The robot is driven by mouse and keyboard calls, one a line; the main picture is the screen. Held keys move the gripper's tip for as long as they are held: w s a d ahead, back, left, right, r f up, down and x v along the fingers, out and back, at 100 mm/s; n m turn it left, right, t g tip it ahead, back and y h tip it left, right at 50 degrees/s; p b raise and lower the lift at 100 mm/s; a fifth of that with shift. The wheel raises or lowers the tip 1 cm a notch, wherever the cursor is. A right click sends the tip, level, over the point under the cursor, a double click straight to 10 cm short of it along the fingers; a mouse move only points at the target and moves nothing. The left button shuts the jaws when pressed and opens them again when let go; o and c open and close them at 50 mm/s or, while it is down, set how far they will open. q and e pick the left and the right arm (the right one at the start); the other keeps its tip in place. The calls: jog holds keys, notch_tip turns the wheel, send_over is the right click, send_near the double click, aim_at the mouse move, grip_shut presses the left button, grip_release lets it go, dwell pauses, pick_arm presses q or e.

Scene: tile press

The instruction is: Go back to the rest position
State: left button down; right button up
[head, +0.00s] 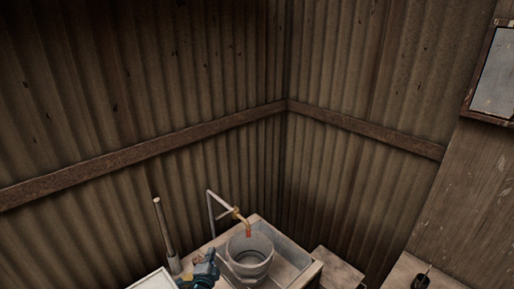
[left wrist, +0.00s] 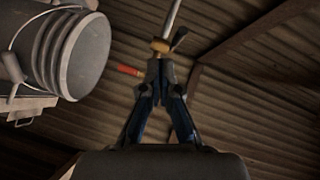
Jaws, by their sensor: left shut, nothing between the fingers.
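My left gripper (head: 210,257) is low in the head view, just left of a grey bucket (head: 249,270). In the left wrist view my left gripper (left wrist: 160,75) has its blue-and-grey fingers together at the tips, with nothing between them. The bucket (left wrist: 82,55) shows there at the upper left, apart from the fingers. A brass tap (head: 236,212) with a red part stands on a bent metal pipe behind the bucket. In the left wrist view the tap (left wrist: 161,46) appears beyond the fingertips; I cannot tell the gap. My right gripper is not in view.
The bucket stands in a grey basin (head: 290,250) in the corner of corrugated walls. An upright rod (head: 163,225) stands left of the basin. A pale panel (head: 152,281) is at the bottom left. A wooden surface (head: 405,272) with a small dark object lies at the right.

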pick_arm(q)
jog(key=s+a+f+n+g, duration=0.1)
jog(key=s+f+n+g, duration=0.3)
jog(key=s+f, duration=0.5)
jog(key=s+f+n+g, duration=0.35)
jog(key=s+f, duration=0.25)
jog(key=s, duration=0.7)
jog(key=s+f+n+g, duration=0.3)
jog(key=s+n+g, duration=0.2)
jog(key=s, duration=1.5)
notch_tip(320, 180, down, 30)
jog(key=s+g+b, duration=0.2)
jog(key=s+b, duration=0.1)
jog(key=s+a+f+b, duration=0.1)
jog(key=s+a+f, duration=0.2)
jog(key=s+f, duration=1.3)
jog(key=shift+s+f+g+b, duration=0.3)
jog(key=shift+s+f+g, duration=0.1)
jog(key=shift+s+g, duration=0.05)
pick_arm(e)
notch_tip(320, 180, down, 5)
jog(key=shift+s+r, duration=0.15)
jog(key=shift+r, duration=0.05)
